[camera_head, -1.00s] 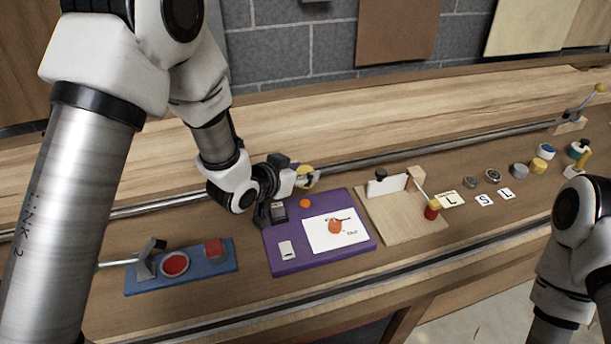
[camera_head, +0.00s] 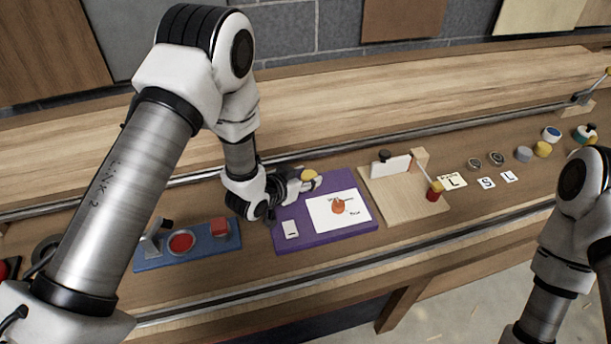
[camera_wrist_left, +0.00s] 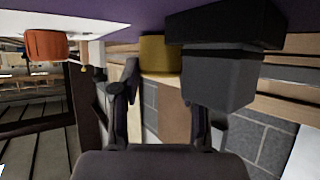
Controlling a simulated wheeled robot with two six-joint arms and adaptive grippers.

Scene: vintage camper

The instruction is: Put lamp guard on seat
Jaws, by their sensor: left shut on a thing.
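My left gripper (camera_head: 303,182) is shut on a small yellow piece (camera_head: 309,175), perhaps the lamp guard, over the back of the purple board (camera_head: 315,242). In the left wrist view the yellow piece (camera_wrist_left: 160,54) shows between and beyond my finger ends (camera_wrist_left: 165,85). Right beside them stands a dark grey block (camera_wrist_left: 220,78) with a wide black part, hidden by my arm in the head view. I cannot tell which part is the seat. An orange piece (camera_wrist_left: 45,45) is at the left of the wrist view. My right gripper is outside the view.
The board bears a white card (camera_head: 350,222) with an orange shape. A blue board (camera_head: 190,257) with red parts stands left. A wooden board (camera_head: 400,198) with an upright white plate stands right. Several small pots and letter cards lie farther right. A metal rail (camera_head: 400,262) runs in front.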

